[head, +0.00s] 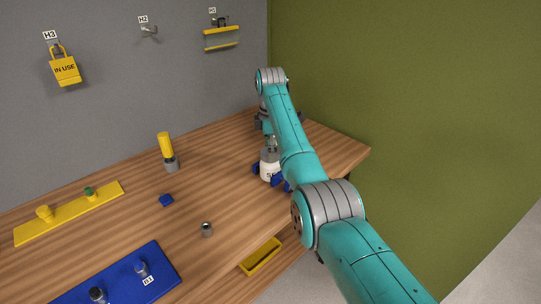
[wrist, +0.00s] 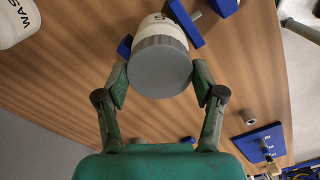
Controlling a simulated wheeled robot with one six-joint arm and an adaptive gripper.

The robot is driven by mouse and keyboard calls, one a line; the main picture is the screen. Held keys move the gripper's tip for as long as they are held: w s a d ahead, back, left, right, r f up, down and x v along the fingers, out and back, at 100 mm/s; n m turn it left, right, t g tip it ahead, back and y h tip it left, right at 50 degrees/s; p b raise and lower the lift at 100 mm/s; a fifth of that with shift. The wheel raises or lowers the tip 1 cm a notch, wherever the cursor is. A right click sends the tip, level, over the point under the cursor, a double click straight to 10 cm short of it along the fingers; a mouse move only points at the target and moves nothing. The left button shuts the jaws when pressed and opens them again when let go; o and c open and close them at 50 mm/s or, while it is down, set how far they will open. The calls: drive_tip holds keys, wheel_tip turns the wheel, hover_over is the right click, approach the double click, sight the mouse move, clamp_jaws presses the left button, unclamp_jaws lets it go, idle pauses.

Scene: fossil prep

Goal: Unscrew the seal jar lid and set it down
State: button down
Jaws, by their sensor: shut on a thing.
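The seal jar (head: 268,172) is a pale jar with a partly hidden label, standing between blue blocks on the wooden bench. In the wrist view its white side (wrist: 160,25) shows behind the round grey lid (wrist: 160,62). The lid sits at the jar's mouth; I cannot tell how far it is turned. My gripper (wrist: 160,80) has one finger on each side of the lid's ridged rim and is shut on it. In the head view my arm hides most of the gripper and part of the jar.
A white container marked "WAS" (wrist: 12,22) stands near the jar. A yellow-topped tool (head: 166,148), small blue block (head: 166,200), grey cylinder (head: 207,229), yellow strip (head: 75,212) and blue board (head: 118,276) lie leftward. Bare bench (head: 215,185) lies between.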

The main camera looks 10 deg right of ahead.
drive_tip(key=c, duration=1.8)
unclamp_jaws()
drive_tip(key=shift+n, duration=0.6)
drive_tip(key=shift+c, duration=0.4)
drive_tip(key=shift+r, duration=0.1)
drive_tip(key=shift+r, duration=0.5)
drive_tip(key=shift+r, duration=0.15)
drive_tip(key=shift+r, duration=1.75)
